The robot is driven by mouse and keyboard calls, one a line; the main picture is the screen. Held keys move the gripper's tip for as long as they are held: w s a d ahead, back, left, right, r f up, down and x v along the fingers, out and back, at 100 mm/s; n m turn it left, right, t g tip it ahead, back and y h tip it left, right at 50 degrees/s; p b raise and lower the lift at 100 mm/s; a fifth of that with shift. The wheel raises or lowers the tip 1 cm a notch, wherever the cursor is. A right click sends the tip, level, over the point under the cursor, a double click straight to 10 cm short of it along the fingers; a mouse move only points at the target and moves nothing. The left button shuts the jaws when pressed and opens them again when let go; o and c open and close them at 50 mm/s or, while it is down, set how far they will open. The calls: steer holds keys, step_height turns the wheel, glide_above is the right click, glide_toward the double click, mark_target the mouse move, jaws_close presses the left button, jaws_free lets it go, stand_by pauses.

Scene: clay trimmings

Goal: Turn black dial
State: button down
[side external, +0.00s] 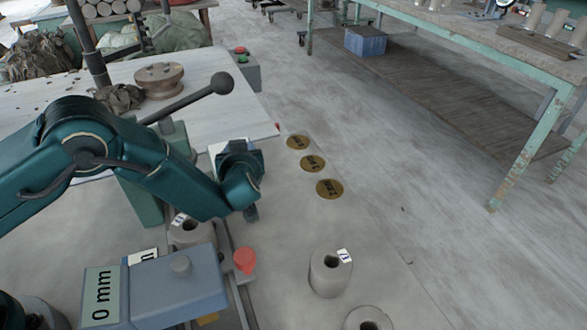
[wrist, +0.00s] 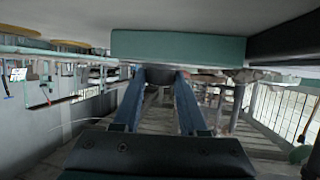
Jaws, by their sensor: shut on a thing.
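My gripper (wrist: 161,84) has its two long blue fingers closing in on a small dark piece (wrist: 160,75) at their tips in the wrist view. This piece appears to be the black dial, and the gripper is shut on it. A teal block (wrist: 205,47) lies just above it there. In the side view the dark gripper body (side external: 240,158) is by the end of my teal arm, in front of a white panel. The fingertips and the dial are hidden there, so the dial's angle cannot be read.
A grey box labelled 0 mm (side external: 165,288) and a red button (side external: 244,260) stand at the front. A grey clay cylinder (side external: 330,273) is to the right. A black-knobbed lever (side external: 190,98) rises behind my wrist. Several brass discs (side external: 329,188) lie right of it.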

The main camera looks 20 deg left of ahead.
steer(key=shift+a+r+m+t+h, duration=0.15)
steer(key=shift+m+t+h, duration=0.35)
steer(key=shift+m+h, duration=0.3)
steer(key=shift+c, duration=2.2)
jaws_free()
steer(key=shift+s, duration=0.1)
steer(key=v, duration=0.3)
steer(key=shift+r, duration=0.3)
step_height(320, 180, up, 6)
steer(key=shift+r, duration=0.15)
